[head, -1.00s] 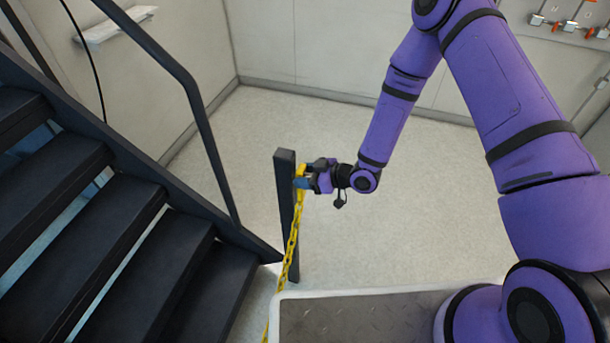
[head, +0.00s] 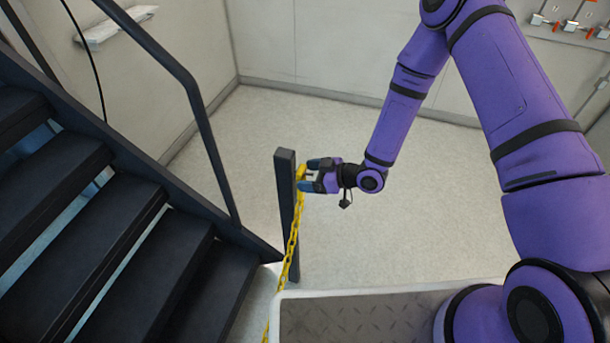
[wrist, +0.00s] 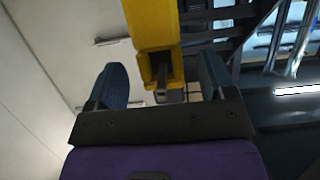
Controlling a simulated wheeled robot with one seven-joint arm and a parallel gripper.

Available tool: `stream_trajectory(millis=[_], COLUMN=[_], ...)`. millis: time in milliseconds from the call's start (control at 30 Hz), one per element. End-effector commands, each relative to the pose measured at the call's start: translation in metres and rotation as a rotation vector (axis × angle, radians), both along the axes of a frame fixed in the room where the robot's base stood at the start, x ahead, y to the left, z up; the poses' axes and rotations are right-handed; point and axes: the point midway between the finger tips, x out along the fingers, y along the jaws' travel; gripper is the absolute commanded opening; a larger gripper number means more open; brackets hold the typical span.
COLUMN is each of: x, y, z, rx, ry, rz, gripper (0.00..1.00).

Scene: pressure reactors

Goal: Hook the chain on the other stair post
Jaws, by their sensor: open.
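The yellow chain (head: 293,235) hangs from near the top of the dark stair post (head: 286,215) and runs down toward the bottom of the head view. Its yellow top piece (head: 301,172) is at the post's right side; the exact hook contact is too small to tell. My gripper (head: 308,174) is open just right of the post, its fingers apart around the yellow piece's height. In the wrist view, the yellow piece (wrist: 152,30) shows large ahead of and between the spread fingers of my gripper (wrist: 160,85), with clear gaps at the sides.
Dark stairs (head: 130,230) with a handrail (head: 190,85) fill the left side. A metal plate with a pale edge (head: 360,318) lies in front. The pale floor (head: 400,230) behind and right of the post is clear.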

Motion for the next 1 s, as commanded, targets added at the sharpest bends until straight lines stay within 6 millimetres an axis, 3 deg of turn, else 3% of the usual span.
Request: stream_trajectory(millis=[433, 800, 1000], x=[-0.024, -0.030, -0.015], y=[-0.069, -0.082, -0.091], z=[0.027, 0.032, 0.047], rx=[0.000, -0.001, -0.083], ry=[0.000, 0.000, -0.015], rz=[-0.002, -0.001, -0.024], gripper=[0.76, 0.76, 0.76])
